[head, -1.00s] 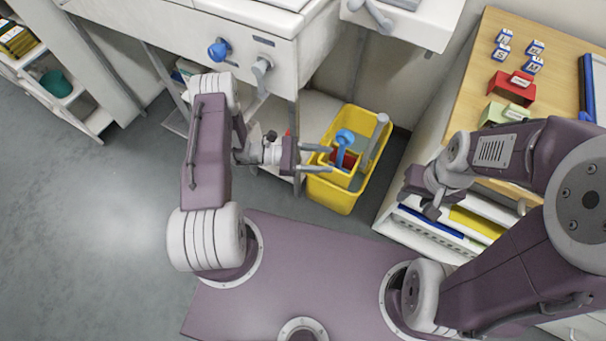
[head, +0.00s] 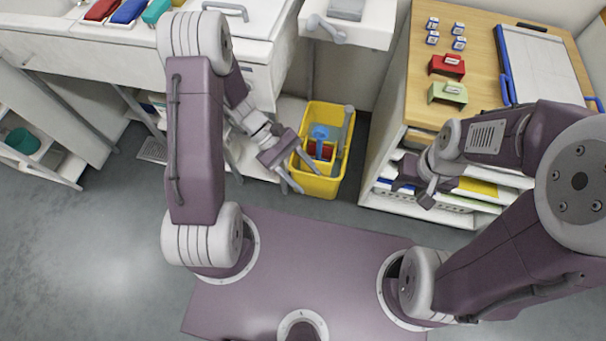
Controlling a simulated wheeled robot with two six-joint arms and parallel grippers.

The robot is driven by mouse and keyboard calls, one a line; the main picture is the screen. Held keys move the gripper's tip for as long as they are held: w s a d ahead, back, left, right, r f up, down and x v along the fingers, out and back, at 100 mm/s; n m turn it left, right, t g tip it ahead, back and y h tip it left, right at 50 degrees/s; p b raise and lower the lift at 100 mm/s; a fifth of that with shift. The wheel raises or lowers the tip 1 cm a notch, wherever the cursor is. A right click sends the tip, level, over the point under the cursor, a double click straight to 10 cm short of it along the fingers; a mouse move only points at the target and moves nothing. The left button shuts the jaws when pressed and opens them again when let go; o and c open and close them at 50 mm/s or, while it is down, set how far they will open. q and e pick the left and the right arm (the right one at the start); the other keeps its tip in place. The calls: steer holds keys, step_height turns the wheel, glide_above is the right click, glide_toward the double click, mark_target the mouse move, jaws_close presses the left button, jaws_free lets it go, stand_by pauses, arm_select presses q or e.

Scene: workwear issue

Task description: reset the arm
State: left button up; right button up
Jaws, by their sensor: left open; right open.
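My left gripper (head: 295,177) is open and empty.
The yellow bucket holds blue and red items. The wooden counter (head: 420,95) carries a red block (head: 446,67), a green block (head: 447,93), several small blue-and-white blocks and a blue-edged board (head: 535,62). A white worktop stands behind my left arm. Grey floor (head: 90,240) is clear at left.

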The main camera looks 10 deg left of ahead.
arm_select(q)
steer(key=shift+s+a+r, duration=0.1)
steer(key=shift+s+r, duration=0.1)
stand_by(0.3)
step_height(320, 180, up, 7)
steer(key=s+m+y, duration=0.1)
steer(key=m+y, duration=0.3)
steer(key=m, duration=0.1)
steer(key=a+m+t+y, duration=0.5)
steer(key=a, duration=0.5)
step_height(320, 180, up, 14)
steer(key=p, duration=1.4)
steer(key=shift+w+r+p, duration=0.25)
steer(key=shift+w+p, duration=0.15)
steer(key=shift+w, duration=0.05)
